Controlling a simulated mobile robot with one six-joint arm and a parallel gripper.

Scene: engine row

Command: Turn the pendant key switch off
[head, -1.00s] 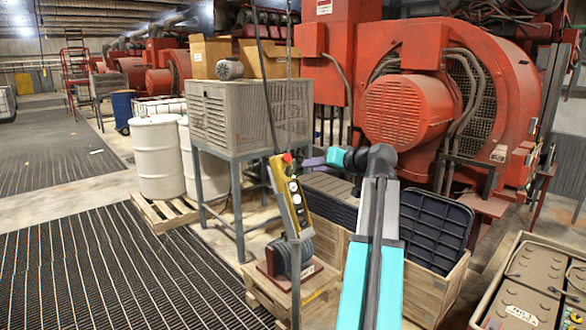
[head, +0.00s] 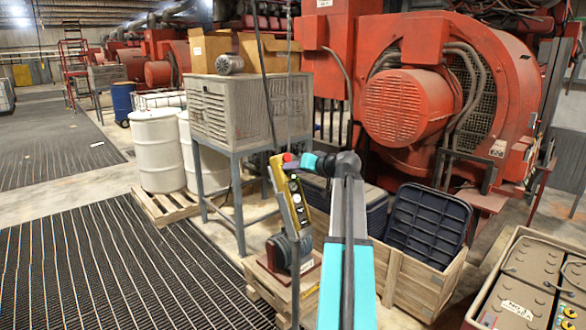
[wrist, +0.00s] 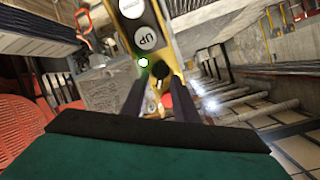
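The yellow pendant (head: 288,197) hangs in front of the wooden crates in the head view. In the head view my gripper (head: 295,166) is at the pendant's upper end, where contact cannot be told.
A motor-like unit (head: 283,250) on a wooden base stands just below the pendant. A grey slatted cabinet (head: 232,105) on legs is behind it. A wooden crate with dark trays (head: 428,228) and a battery crate (head: 530,280) are at right. The striped floor mat (head: 110,265) at left is clear.

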